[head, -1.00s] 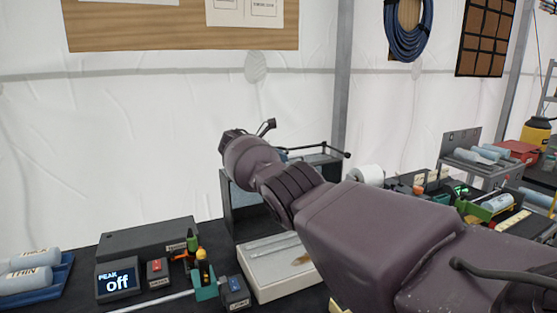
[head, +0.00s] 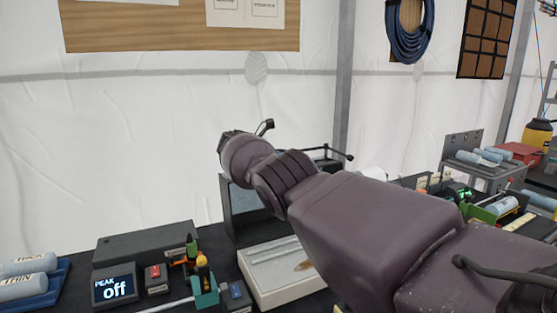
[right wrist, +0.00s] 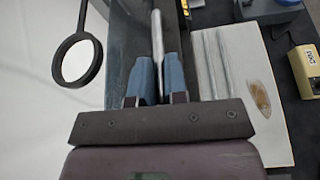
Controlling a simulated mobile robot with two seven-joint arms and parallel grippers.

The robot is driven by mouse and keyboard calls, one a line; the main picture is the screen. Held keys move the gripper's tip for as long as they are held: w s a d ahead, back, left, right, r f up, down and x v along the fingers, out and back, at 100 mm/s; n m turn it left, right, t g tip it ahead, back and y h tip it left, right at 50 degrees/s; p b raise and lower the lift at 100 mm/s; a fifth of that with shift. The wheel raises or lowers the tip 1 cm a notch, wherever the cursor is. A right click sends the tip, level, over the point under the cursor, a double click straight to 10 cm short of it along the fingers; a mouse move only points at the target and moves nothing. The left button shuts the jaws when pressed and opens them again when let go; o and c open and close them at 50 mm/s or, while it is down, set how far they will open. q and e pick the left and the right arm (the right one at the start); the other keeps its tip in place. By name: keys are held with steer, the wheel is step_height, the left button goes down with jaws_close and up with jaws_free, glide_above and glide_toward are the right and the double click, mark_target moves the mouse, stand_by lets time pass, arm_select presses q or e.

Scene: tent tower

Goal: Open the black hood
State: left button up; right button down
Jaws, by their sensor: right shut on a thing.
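The black hood (head: 246,208) is a dark box on the table against the white tent wall, partly hidden behind my right arm in the head view. In the right wrist view its dark panel (right wrist: 126,45) fills the upper middle. A pale metal bar (right wrist: 157,35), which looks like its handle, runs between the blue fingers of my right gripper (right wrist: 156,72). The gripper is shut on that bar. My right fingers are hidden by the arm in the head view. My left gripper is in neither view. How far the hood is open cannot be told.
A white tray (head: 262,290) with rods and a brown-tipped piece lies in front of the hood. A round black-rimmed lens (right wrist: 78,60) hangs beside the hood. Cluttered equipment stands right.

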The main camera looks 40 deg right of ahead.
steer(key=c, duration=1.2)
jaws_free()
steer(key=shift+w+a+f, duration=0.1)
steer(key=shift+w+f, duration=0.05)
steer(key=shift+f, duration=0.45)
steer(key=shift+o, duration=0.2)
steer(key=shift+r, duration=0.35)
steer(key=shift+w+a+r, duration=0.1)
steer(key=shift+a+r, duration=0.1)
steer(key=shift+a, duration=0.2)
steer(key=v, duration=0.8)
steer(key=shift+a+f, duration=0.1)
steer(key=shift+a, duration=0.05)
steer(key=shift+v, duration=0.75)
